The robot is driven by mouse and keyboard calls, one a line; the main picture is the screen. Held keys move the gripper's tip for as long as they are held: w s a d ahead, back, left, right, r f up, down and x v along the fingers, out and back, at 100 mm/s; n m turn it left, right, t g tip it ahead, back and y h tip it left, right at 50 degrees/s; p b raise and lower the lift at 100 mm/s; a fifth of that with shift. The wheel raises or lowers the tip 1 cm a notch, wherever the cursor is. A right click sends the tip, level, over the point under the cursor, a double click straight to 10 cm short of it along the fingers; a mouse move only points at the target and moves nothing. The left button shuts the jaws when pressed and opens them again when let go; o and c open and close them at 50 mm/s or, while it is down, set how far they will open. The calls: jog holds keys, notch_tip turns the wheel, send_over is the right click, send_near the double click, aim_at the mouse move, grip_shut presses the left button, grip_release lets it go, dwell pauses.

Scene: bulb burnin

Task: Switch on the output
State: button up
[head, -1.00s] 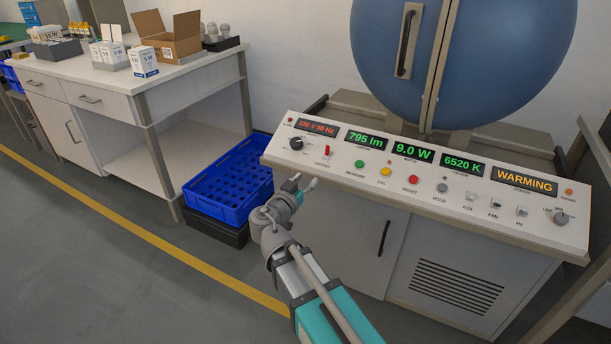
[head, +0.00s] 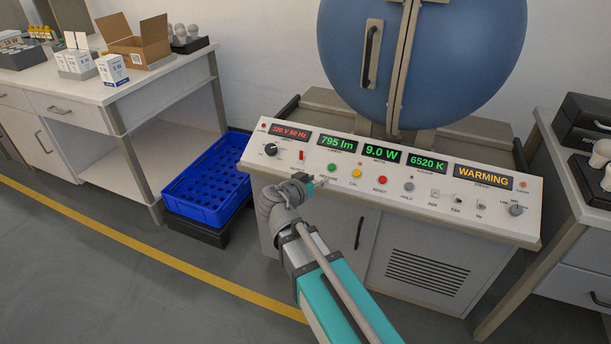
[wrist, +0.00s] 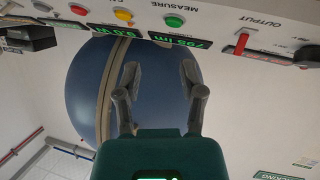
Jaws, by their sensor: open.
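The output switch is a small red lever (head: 301,155) near the left end of the sloping control panel (head: 262,170), right of a black knob (head: 271,149). It also shows at the upper right of the wrist view (wrist: 241,45), beside the word OUTPUT. Whether it is on or off is hard to tell. My gripper (head: 314,182) is open and empty in front of the panel's lower edge, right of the red lever and below the green button (head: 332,168). In the wrist view, my gripper's fingers (wrist: 160,75) are spread apart and touch nothing; the lever is off to their right.
Yellow (head: 357,174) and red (head: 382,180) buttons sit right of the green one. The lit displays include 220 V 50 Hz, 9.0 W and WARMING (head: 483,177). A blue sphere (head: 450,60) stands behind the panel.

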jog(key=s+d+r+n+g+y+p, duration=0.1)
jog(key=s+d+r+g+p, duration=0.2)
jog(key=d+p, duration=0.4)
jog(key=s+d+r+g+y+p, duration=0.2)
jog(key=s+d+r+g+p, duration=0.2)
jog(key=p, duration=0.7)
jog(key=d+r+g, duration=0.1)
jog(key=d+g, duration=0.1)
jog(key=d, duration=0.1)
jog(key=shift+s+d+r+n+p, duration=0.15)
jog(key=shift+d+r+n+p, duration=0.15)
jog(key=shift+n+p, duration=0.1)
dwell(0.3)
dwell(0.4)
jog(key=s+d+r+n+g+y+p, duration=0.2)
jog(key=s+r+y+p, duration=0.3)
jog(key=r+p, duration=0.3)
jog(key=shift+s+d+n+g+p, duration=0.15)
jog(key=shift+s+n+g+p, duration=0.35)
jog(key=shift+p, duration=0.7)
